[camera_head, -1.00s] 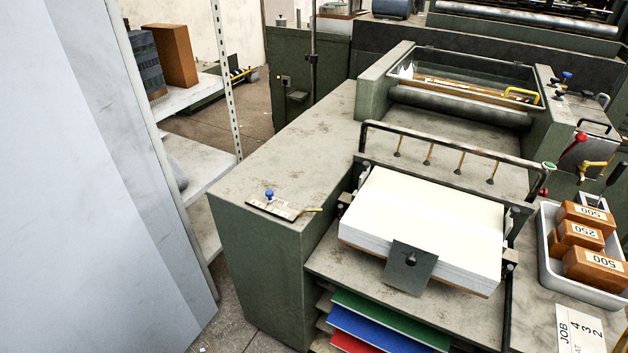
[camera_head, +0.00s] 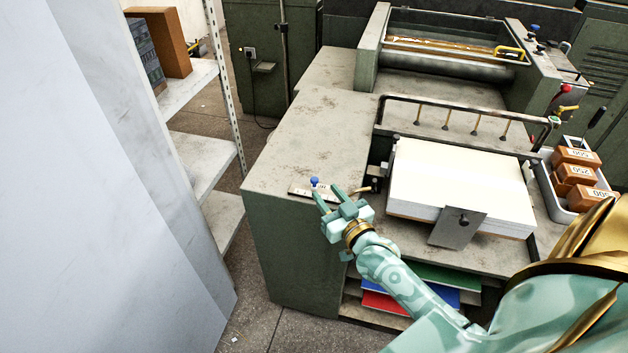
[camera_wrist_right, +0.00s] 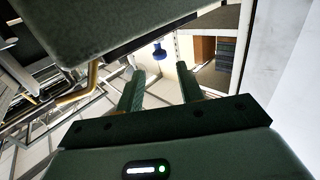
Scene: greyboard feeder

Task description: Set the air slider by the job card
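The air slider is a small blue knob (camera_head: 315,182) standing on a pale scale plate (camera_head: 300,191) on the near-left green deck of the machine. The scale marks are too small to read. My right gripper (camera_head: 328,192) is open just to the right of the knob, fingers pointing at it. In the right wrist view the blue knob (camera_wrist_right: 159,52) shows beyond and between the tips of the spread fingers (camera_wrist_right: 160,75), apart from both. The job card is not visible now. My left gripper is not in view.
A brass-tipped lever (camera_head: 371,188) sits close right of the gripper. The white paper stack (camera_head: 455,180) and a rail (camera_head: 460,108) stand to the right. A tray (camera_head: 547,190) holds orange weights (camera_head: 572,174). The deck behind the knob is clear; shelves (camera_head: 205,150) stand left.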

